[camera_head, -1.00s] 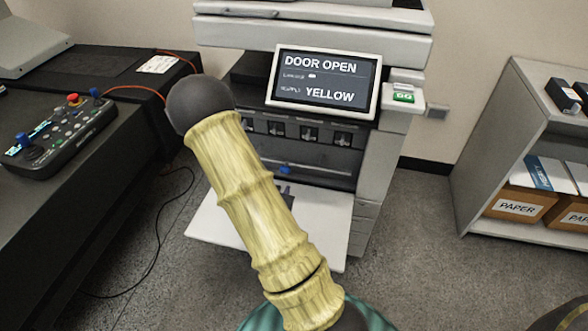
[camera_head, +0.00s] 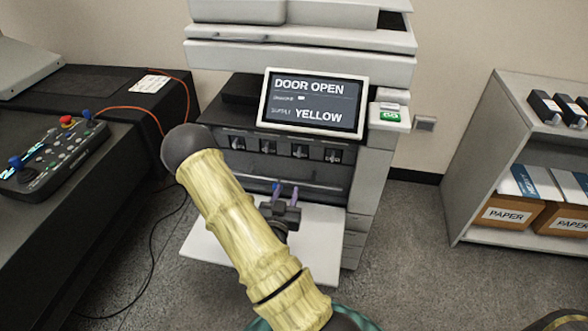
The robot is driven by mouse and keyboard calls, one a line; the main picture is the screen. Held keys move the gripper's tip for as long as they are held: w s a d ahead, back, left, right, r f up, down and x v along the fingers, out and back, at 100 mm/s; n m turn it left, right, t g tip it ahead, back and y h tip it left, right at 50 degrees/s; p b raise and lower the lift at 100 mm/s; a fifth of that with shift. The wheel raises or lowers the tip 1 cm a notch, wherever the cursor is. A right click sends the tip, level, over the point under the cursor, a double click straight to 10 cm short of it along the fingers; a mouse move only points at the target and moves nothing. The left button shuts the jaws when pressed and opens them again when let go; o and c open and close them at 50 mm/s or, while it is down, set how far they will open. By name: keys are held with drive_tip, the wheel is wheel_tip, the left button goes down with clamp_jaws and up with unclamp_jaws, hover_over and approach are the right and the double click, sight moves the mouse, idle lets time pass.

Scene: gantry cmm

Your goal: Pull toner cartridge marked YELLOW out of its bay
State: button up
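The printer (camera_head: 365,225) stands with its front door (camera_head: 212,240) folded down flat. Its screen (camera_head: 312,102) reads DOOR OPEN and YELLOW. Inside is a row of several dark cartridge fronts, with the leftmost front (camera_head: 238,143) and the rightmost front (camera_head: 332,156) at its ends. Their markings are too small to read, so I cannot tell which is YELLOW. My gripper (camera_head: 286,190) is in front of the opening, below the row and above the lowered door. Its two thin fingers point toward the printer, apart, with nothing visible between them. My arm hides part of the door.
A dark bench (camera_head: 110,180) with a control pendant (camera_head: 50,160) and orange cable is at left. A shelf (camera_head: 480,140) with dark boxes and PAPER cartons (camera_head: 508,213) is at right. Grey floor (camera_head: 405,270) between printer and shelf is clear.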

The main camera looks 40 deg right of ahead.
sight(299, 153)
drive_tip(key=b+x, duration=0.9)
drive_tip(key=x, duration=0.7)
drive_tip(key=shift+w+d+b, duration=0.25)
drive_tip(key=shift+d+b, duration=0.1)
clamp_jaws()
